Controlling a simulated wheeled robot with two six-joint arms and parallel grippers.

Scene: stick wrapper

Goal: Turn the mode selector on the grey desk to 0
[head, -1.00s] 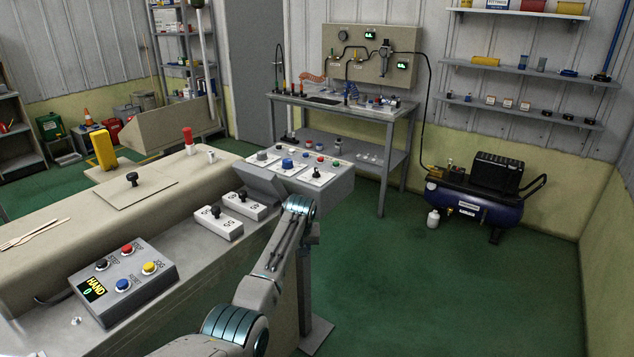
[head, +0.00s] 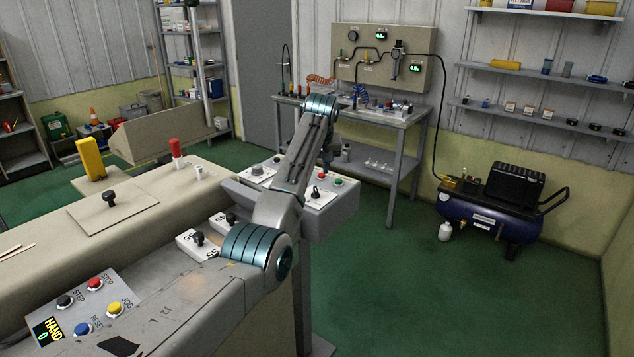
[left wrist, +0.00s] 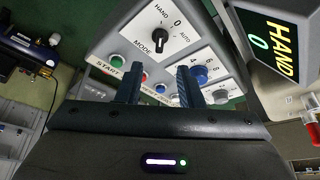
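The mode selector (head: 316,191) is a black knob on the right part of the grey desk (head: 335,217). In the left wrist view the mode selector (left wrist: 159,40) is on a white plate marked HAND, 0, AUTO and MODE. I cannot tell surely which mark its pointer faces. A display (left wrist: 268,45) reads HAND above 0. My left gripper (left wrist: 158,85) is open and empty, its two fingers apart, with the mode selector beyond them and not touched. In the head view my left arm reaches over the desk, and its fingertips are hard to see. My right gripper is not in view.
A green START button (left wrist: 117,60) and a blue knob (left wrist: 198,74) are close to the selector. A grey button box (head: 88,308) is at the lower left in the head view.

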